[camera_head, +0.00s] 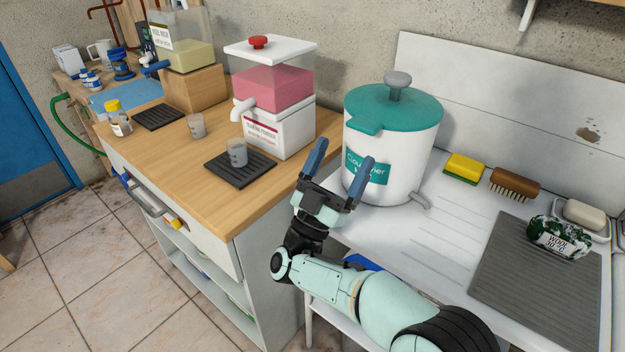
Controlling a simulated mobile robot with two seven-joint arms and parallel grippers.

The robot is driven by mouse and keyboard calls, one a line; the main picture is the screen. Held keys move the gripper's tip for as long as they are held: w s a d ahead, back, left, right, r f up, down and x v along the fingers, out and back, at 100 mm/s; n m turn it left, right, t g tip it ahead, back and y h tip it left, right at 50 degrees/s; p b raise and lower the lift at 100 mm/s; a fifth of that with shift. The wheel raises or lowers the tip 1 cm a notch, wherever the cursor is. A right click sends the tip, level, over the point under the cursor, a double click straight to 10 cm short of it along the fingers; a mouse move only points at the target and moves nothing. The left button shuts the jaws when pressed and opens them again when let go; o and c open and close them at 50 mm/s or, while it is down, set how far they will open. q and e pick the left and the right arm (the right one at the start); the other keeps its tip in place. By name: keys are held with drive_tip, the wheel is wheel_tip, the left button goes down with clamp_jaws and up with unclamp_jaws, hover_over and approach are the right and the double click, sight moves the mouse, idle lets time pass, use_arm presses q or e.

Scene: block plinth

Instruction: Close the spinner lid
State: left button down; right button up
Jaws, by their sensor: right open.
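The spinner (390,175) is a white drum with a blue-green label and a small grey spout, on the white worktop at centre right. Its teal lid (412,112) lies flat over the drum's top, with a grey knob (397,82) in the middle and a tab at the front left. I see no gap between lid and drum from here. My right gripper (340,163) is open and empty, its blue fingers pointing up, in front and to the left of the drum. It partly overlaps the drum in the picture. My left gripper is not in view.
A drink dispenser (276,125) with pink liquid and a cup (237,152) on a black mat stand left on the wooden counter (205,200). A yellow sponge (464,168), brush (514,184) and soap (584,212) lie right. A grey ribbed mat (525,290) holds a wool bundle (560,240).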

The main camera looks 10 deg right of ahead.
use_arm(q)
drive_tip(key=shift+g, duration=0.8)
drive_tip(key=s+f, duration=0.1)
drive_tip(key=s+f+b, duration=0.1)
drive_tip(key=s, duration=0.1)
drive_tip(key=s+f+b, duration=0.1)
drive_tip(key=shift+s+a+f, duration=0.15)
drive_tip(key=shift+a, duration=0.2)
use_arm(e)
drive_tip(key=s+a, duration=0.5)
drive_tip(key=a, duration=0.1)
drive_tip(key=shift+s+a, duration=0.35)
drive_tip(key=shift+s, duration=0.05)
